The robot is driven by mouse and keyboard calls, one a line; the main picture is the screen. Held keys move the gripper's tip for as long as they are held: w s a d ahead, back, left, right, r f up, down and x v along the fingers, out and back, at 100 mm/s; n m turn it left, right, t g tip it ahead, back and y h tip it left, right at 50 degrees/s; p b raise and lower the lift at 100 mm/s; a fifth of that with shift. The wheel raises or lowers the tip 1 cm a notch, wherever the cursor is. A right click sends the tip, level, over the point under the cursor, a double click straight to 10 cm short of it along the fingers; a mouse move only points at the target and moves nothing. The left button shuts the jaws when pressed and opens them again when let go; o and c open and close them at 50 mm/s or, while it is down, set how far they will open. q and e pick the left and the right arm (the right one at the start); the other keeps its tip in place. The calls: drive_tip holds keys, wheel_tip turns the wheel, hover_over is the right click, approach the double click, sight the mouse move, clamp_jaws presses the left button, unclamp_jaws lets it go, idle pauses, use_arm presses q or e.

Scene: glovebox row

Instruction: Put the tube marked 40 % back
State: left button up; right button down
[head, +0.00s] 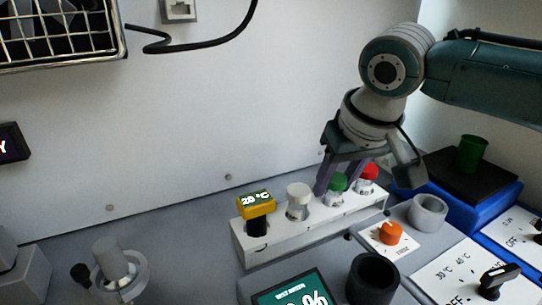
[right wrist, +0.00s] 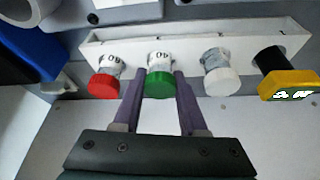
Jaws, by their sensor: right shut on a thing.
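The tube with the green cap (head: 338,182) is in the white rack (head: 262,250), in line with its neighbours. In the right wrist view its green cap (right wrist: 159,84) and a label that reads as an upside-down 40 show. My right gripper (right wrist: 160,76) comes from above with its purple fingers on both sides of this tube, shut on it. The tube looks upright in its slot; how deep it sits I cannot tell. My left gripper is not in view.
In front are an orange knob (head: 391,232), a black cup (head: 373,280) and a grey ring (head: 428,210). A green cup (head: 471,153) stands right.

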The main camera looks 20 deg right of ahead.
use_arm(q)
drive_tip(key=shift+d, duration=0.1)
use_arm(e)
drive_tip(key=shift+c, duration=2.2)
unclamp_jaws()
drive_tip(key=shift+f, duration=0.1)
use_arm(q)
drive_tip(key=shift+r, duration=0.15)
use_arm(e)
drive_tip(key=shift+r, duration=0.5)
use_arm(q)
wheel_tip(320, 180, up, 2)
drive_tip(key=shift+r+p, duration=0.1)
drive_tip(key=shift+p, duration=1.1)
use_arm(e)
drive_tip(key=v, duration=1.1)
drive_tip(key=shift+s, duration=0.15)
drive_tip(key=shift+r, duration=0.15)
